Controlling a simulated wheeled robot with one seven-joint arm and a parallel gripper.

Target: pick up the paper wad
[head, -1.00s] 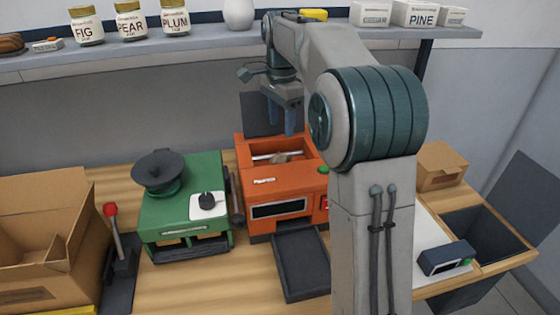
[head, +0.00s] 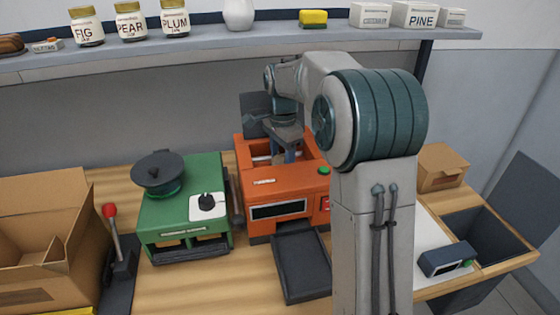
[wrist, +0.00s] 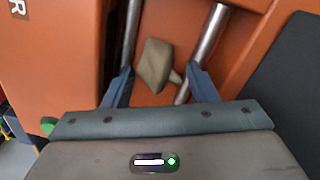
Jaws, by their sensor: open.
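The paper wad (wrist: 155,65) is a crumpled beige-brown lump with a narrow end. In the wrist view it lies inside the opening of the orange machine (wrist: 60,50), between two metal rods. My gripper (wrist: 160,84) is open, one finger on each side of the view, with the wad ahead of and between the fingertips. I see no contact between fingers and wad. In the head view my gripper (head: 288,156) points down into the top of the orange machine (head: 262,190), and the wad is hidden there.
A green machine (head: 180,220) stands close on the left, with a red-knobbed lever (head: 118,245) beside it. A dark raised lid (head: 253,112) stands behind the orange machine. A shelf (head: 210,45) with jars and boxes runs above. A dark tray (head: 300,265) lies in front.

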